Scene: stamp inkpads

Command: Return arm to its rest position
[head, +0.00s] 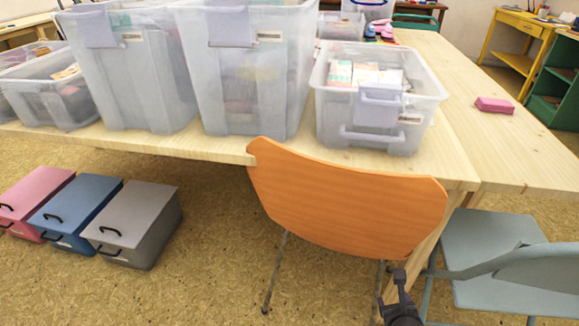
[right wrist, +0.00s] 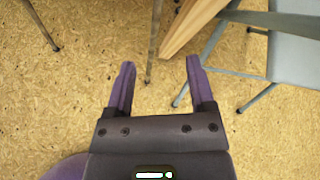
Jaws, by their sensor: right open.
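My right gripper (right wrist: 158,85) is open and empty in the right wrist view, its two purple fingers apart above the speckled floor. In the head view my right gripper (head: 398,285) shows at the bottom edge, low in front of the orange chair and beside a wooden table leg. My left gripper is not in either view.
An orange chair (head: 340,205) stands against the wooden table (head: 510,150), with a grey chair (head: 510,265) to its right. Clear plastic bins (head: 375,125) and a pink block (head: 494,105) are on the table. Pink, blue and grey boxes (head: 135,215) sit on the floor at left.

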